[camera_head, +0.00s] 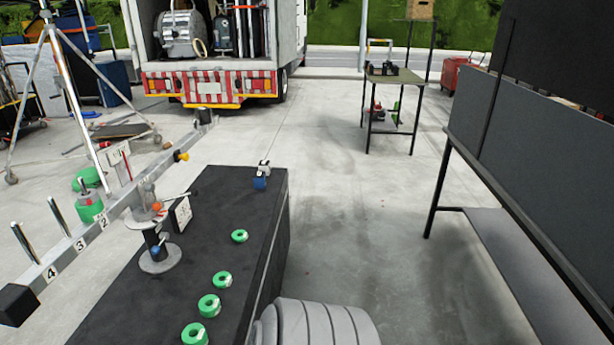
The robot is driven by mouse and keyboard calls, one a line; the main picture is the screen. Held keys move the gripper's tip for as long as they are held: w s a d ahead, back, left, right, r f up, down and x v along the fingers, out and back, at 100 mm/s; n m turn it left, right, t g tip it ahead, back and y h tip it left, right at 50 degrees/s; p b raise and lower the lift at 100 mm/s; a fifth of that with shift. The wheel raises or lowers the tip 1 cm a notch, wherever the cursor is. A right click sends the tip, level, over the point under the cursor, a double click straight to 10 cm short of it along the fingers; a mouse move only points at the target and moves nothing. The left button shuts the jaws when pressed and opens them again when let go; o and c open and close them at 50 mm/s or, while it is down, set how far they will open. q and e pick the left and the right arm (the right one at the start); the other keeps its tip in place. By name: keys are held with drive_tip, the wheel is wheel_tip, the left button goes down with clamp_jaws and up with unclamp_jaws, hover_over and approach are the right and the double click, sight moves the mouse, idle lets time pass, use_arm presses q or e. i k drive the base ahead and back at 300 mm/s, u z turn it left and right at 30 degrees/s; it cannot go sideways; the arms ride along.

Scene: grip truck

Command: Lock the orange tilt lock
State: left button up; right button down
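The small orange tilt lock (157,207) shows on the upper part of a metal stand (160,262) near the left side of the black case top. It sits by a grey fitting close to the long numbered beam. It is too small to tell whether it is locked. Neither of my grippers is in view.
The long grey beam (130,197) with upright pegs runs diagonally past the stand. A tripod (72,85) stands at left. Open floor lies to the right.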

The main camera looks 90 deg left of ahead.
sight(156, 206)
drive_tip(key=i, duration=0.75)
drive_tip(key=u, duration=1.75)
drive_tip(key=i, duration=0.95)
drive_tip(key=u, duration=2.15)
drive_tip(key=i, duration=1)
drive_tip(key=z, duration=0.05)
